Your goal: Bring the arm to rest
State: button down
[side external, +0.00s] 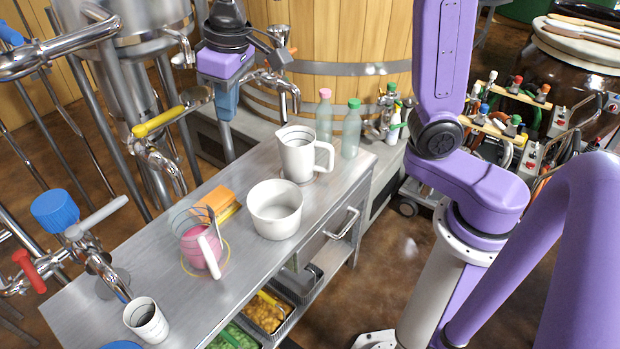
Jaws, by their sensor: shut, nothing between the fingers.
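My gripper (227,112) hangs at the upper left, below the purple and black wrist. It points down beside the metal taps, above the back edge of the steel worktable (325,212). Its fingers look together and empty, and it is apart from the things on the table. The tips are small and hard to make out against the pipes behind. My purple arm fills much of the right side, and part of it is out of frame at the top.
On the table stand a white pitcher (297,160), white pot (274,213), clear jug with pink contents (198,246), orange block (216,200) and small cup (147,322). Taps (160,122) crowd the left. Two bottles (351,130) stand behind, before a wooden barrel (330,40).

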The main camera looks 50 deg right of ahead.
jog(key=s+d+f+n, duration=0.2)
jog(key=s+d+f, duration=0.1)
jog(key=s, duration=0.5)
jog(key=s+d+f+n+g, duration=0.1)
jog(key=s+d+f+n, duration=0.2)
jog(key=s, duration=0.6)
jog(key=s+d+f+n+g, duration=0.1)
jog(key=s+d+f+n, duration=0.1)
jog(key=s+d, duration=0.4)
jog(key=shift+s+d+f+n, duration=0.35)
jog(key=shift+s+n, duration=0.35)
jog(key=shift+s, duration=0.55)
jog(key=shift+a, duration=0.1)
